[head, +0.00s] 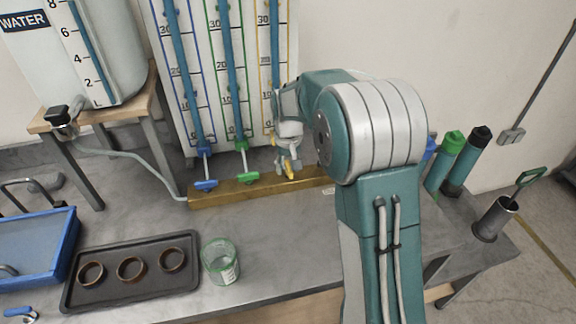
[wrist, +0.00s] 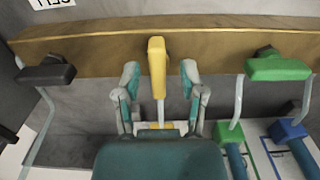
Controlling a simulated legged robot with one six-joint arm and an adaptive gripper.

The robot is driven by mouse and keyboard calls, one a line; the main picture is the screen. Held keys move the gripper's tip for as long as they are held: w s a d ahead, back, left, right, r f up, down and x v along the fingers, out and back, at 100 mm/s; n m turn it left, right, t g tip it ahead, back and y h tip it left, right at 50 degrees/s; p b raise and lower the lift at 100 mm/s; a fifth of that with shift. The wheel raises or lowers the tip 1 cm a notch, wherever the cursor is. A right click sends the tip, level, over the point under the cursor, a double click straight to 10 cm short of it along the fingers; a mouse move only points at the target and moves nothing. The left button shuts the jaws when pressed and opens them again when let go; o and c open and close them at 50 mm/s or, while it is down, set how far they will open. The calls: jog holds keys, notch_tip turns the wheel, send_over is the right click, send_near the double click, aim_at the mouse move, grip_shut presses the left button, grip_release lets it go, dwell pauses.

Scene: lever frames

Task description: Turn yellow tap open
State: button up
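The yellow tap (wrist: 157,62) is on the brass-coloured rail, its handle upright in the wrist view, with a pale stem below it. In the head view the yellow tap (head: 289,170) is partly hidden by my gripper (head: 284,152). In the wrist view my gripper (wrist: 160,80) is open. Its two fingers stand on either side of the yellow handle's lower part and stem, with a visible gap on each side. I see no contact.
The green tap (head: 248,177) and blue tap (head: 206,185) sit left along the rail (head: 225,194). A dark tap (wrist: 47,72) shows at left in the wrist view. A glass jar (head: 220,262) and a tray with rings (head: 125,301) stand on the bench.

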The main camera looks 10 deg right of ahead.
aim_at(288, 166)
notch_tip(288, 166, up, 12)
dwell(0.6)
jog(key=s+r+t, duration=0.1)
jog(key=s+r, duration=0.2)
jog(key=s, duration=0.4)
jog(key=s+r+t, duration=0.2)
jog(key=s+r, duration=0.2)
jog(key=s, duration=0.4)
jog(key=s+f+t, duration=0.2)
jog(key=s+f, duration=0.2)
jog(key=s, duration=1)
jog(key=shift+s+d+t, duration=0.15)
jog(key=shift+s+t, duration=0.1)
jog(key=shift+t, duration=0.05)
